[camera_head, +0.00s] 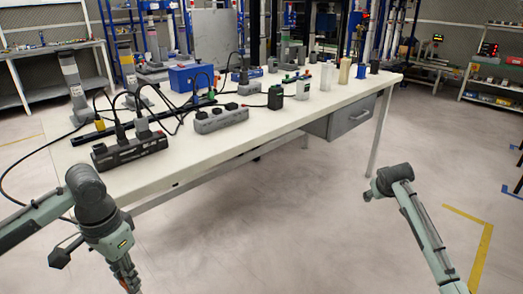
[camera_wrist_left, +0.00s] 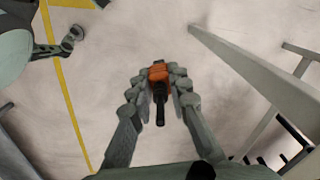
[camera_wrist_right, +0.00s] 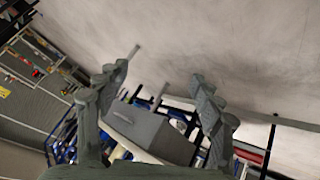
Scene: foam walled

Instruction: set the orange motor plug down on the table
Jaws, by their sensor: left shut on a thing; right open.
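The orange motor plug (camera_wrist_left: 158,74) with its black lower end is between the fingers of my left gripper (camera_wrist_left: 160,80), which is shut on it. In the head view my left gripper (camera_head: 127,276) points down at the bottom left, in front of the table's near left corner and over the floor. The white table (camera_head: 205,150) runs from the left toward the back right. My right gripper (camera_wrist_right: 165,75) is open and empty in the right wrist view. Its fingers cannot be made out in the head view, where the right arm is apart from the table.
A black power strip (camera_head: 130,151) with plugs and cables stands at the table's near left end. A grey strip (camera_head: 220,119), a blue box (camera_head: 191,78) and several small containers stand farther along. The front strip of tabletop is bare. A grey drawer (camera_head: 350,117) hangs underneath.

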